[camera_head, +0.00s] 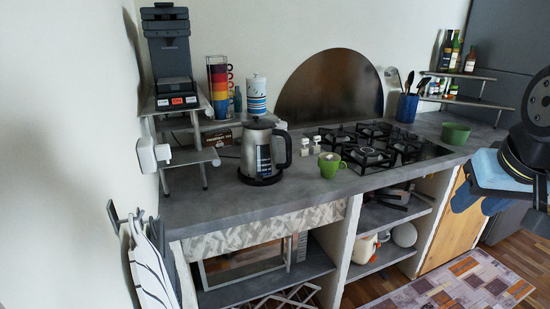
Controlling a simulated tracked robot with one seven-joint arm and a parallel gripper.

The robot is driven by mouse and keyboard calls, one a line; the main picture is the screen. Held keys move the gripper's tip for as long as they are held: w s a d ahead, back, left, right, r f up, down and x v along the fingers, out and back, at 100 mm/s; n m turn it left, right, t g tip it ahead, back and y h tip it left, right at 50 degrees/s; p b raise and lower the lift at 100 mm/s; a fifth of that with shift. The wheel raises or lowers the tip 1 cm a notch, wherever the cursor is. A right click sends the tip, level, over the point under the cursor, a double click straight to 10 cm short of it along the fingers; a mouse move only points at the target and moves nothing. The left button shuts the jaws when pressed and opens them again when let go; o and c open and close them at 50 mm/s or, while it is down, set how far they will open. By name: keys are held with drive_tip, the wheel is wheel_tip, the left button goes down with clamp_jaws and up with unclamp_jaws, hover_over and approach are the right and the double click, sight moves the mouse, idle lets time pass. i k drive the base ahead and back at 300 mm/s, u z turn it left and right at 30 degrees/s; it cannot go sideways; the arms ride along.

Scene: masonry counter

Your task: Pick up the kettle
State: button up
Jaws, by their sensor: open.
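A silver kettle (257,151) with a black lid and a black handle stands upright on its dark base on the grey counter (225,205), left of the hob. Its handle (284,148) is on its right side. My gripper (468,200) is at the right edge of the view, in front of the counter and well to the right of the kettle. It is open, with nothing seen between its fingers. Part of my arm runs out of view at the right edge.
A green cup (331,165) and two small shakers (310,147) stand right of the kettle. A gas hob (372,147) is further right, with a green bowl (455,133) beyond. A coffee machine (168,60) and stacked coloured cups (219,90) stand behind left. The counter's front left is clear.

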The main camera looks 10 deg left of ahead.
sight(260, 150)
drive_tip(key=i, duration=0.9)
drive_tip(key=u, duration=0.05)
